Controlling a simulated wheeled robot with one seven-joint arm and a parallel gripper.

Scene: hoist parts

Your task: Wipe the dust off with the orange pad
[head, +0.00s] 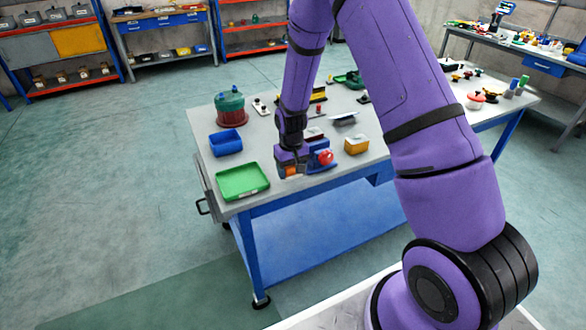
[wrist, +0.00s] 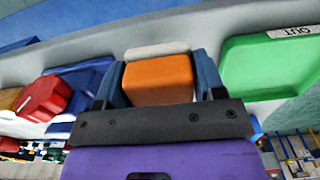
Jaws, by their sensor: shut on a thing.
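My gripper (head: 291,172) is over the front part of the grey workbench (head: 310,183). Its two blue fingers (wrist: 160,82) are shut on the orange pad (wrist: 158,78), one on each side. In the head view only a little of the orange pad (head: 291,170) shows below the fingers. A pale strip (wrist: 157,50) lies along the pad's far edge in the wrist view. I cannot tell whether the pad touches the bench top. No dust can be made out; the arm and gripper hide part of the bench.
An empty green tray (head: 243,182) lies left of my gripper, a blue bin (head: 226,143) behind it. A blue item with a red knob (head: 326,157) stands close at right. A yellow-orange box (head: 356,145) is farther right. A green-and-red drum (head: 230,107) stands at the back left.

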